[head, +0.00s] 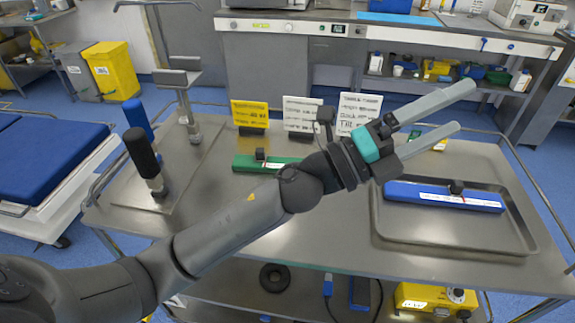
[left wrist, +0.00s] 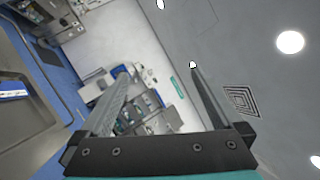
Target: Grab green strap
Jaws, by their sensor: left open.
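The green strap (head: 246,163) is a long green bar with a white label and a small black knob, lying on the metal table left of its middle. Its right end is partly hidden behind my left arm. My left gripper (head: 463,107) is open and empty, raised above the table to the right of the green strap and pointing up and right. In the left wrist view its two fingers (left wrist: 159,72) are spread with nothing between them, and the green strap does not show there.
A blue strap (head: 430,193) lies in a metal tray (head: 455,235) on the right. Yellow (head: 250,113) and white sign cards (head: 301,113) stand along the back of the table (head: 330,245). A black-handled post (head: 143,155) and a metal stand (head: 187,105) are at the left.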

